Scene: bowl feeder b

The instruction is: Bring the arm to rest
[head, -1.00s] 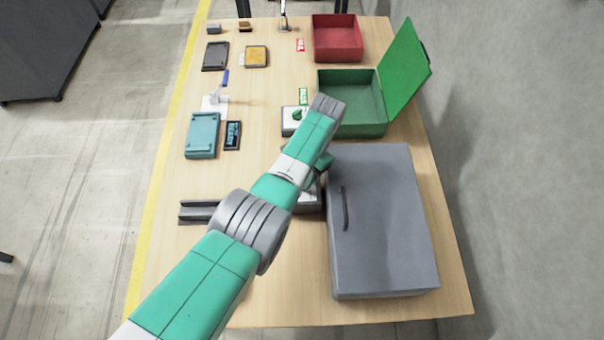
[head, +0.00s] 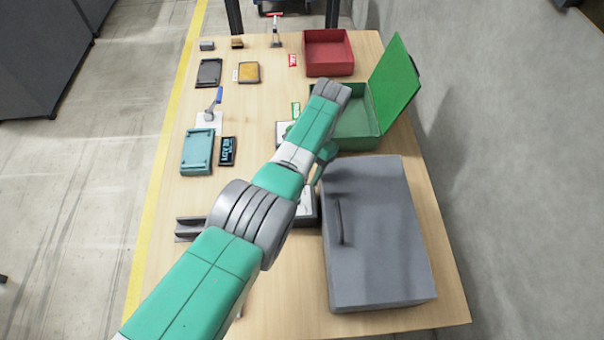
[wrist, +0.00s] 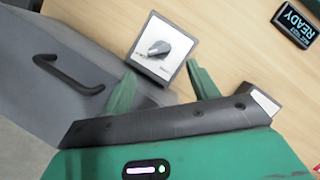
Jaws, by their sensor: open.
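My arm reaches across the table in the head view, its wrist above the near left corner of the open green box (head: 352,132). My gripper (wrist: 161,70) is open and empty, with its two green fingers apart in the wrist view. Beyond and between the fingers in that view is a white-topped device with a dark knob (wrist: 157,50). No finger appears to touch it.
A large grey box (head: 377,240) with a handle stands close right of the arm. A red bin (head: 328,68) is at the far right. Bare tabletop shows between left and right items.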

